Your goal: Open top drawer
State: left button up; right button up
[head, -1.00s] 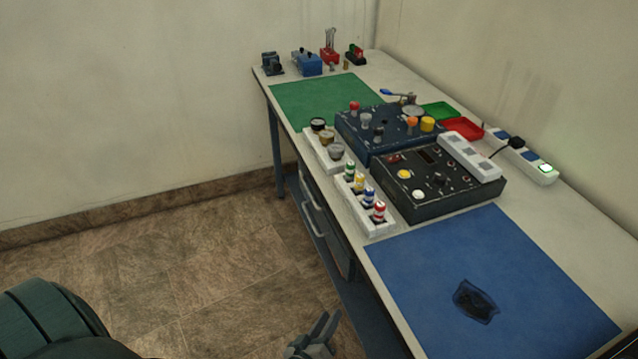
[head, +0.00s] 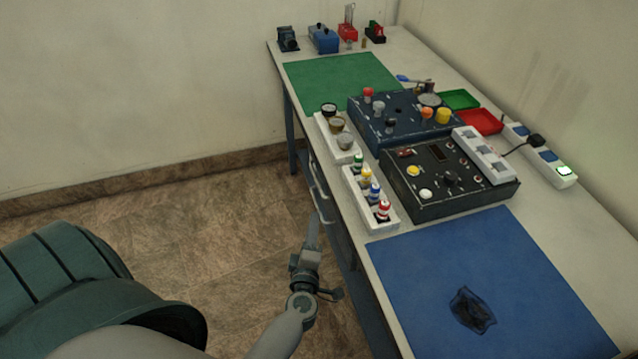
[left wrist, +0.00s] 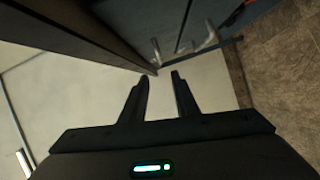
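The drawer unit (head: 338,228) is under the front edge of the workbench, seen at a steep angle in the head view. Pale bar handles (head: 316,180) stand out from its front. In the left wrist view, pale handles (left wrist: 206,40) show near the top, beyond the fingertips. Which one belongs to the top drawer is hard to tell. My left gripper (head: 313,222) is beside the bench, in front of the drawers. In the left wrist view its two fingers (left wrist: 160,75) are apart with nothing between them. My right gripper is out of view.
The workbench (head: 390,252) carries a blue mat (head: 540,290), a green mat (head: 340,80), dark control boxes (head: 445,178) and a white tray of striped plugs (head: 360,190). The tiled floor (head: 230,230) left of the bench is clear.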

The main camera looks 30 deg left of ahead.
aim_at(319, 182)
pick_arm(q)
jog(key=x, duration=1.7)
jog(key=shift+w+a+f, duration=0.1)
jog(key=shift+a, duration=0.05)
jog(key=shift+c, duration=0.7)
grip_shut()
